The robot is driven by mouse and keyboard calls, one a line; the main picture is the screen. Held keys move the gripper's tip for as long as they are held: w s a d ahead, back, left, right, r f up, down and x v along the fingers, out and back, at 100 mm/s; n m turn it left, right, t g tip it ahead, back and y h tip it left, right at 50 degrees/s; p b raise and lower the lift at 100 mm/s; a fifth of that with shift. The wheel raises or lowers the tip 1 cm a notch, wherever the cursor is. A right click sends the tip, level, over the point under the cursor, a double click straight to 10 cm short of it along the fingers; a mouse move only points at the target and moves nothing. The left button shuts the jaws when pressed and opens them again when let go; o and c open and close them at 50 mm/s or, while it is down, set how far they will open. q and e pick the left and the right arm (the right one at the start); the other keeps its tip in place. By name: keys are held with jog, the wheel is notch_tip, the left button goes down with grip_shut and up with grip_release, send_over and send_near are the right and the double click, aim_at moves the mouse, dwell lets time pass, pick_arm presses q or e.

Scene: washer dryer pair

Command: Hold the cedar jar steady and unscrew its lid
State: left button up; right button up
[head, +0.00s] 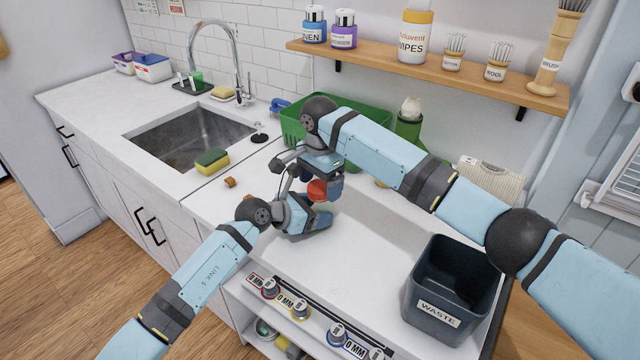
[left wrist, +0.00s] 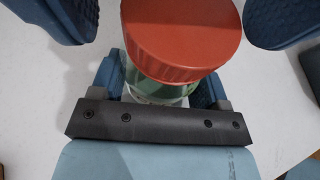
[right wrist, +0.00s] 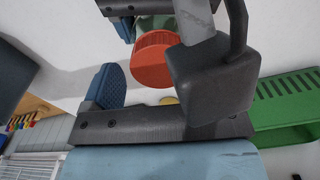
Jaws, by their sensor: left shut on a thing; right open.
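The jar (left wrist: 157,88) has a clear, greenish body and a ribbed red lid (left wrist: 182,40). In the head view the red lid (head: 317,190) shows just below my right gripper (head: 324,182); most of the body is hidden by my grippers. My left gripper (left wrist: 160,92) is shut on the jar body, with a blue finger on each side. My right gripper is open; in the left wrist view its blue fingers stand on either side of the lid, apart from it. In the right wrist view the lid (right wrist: 154,60) also shows. No label is readable on the jar.
A green crate (head: 293,125) stands behind my grippers. A dark waste bin (head: 447,292) stands at the front right. Small brown blocks (head: 230,182) and a sponge (head: 212,161) lie near the sink (head: 190,135). The white top between grippers and bin is clear.

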notch_tip(320, 180, up, 4)
jog(key=shift+r, duration=0.1)
jog(key=shift+c, duration=0.3)
notch_tip(320, 180, up, 2)
jog(key=shift+w+m, duration=0.1)
jog(key=shift+m, duration=0.5)
jog(key=shift+r+m, duration=0.5)
jog(key=shift+f, duration=3.9)
jog(key=c, duration=0.9)
jog(key=n, duration=0.3)
jog(key=shift+c, duration=0.2)
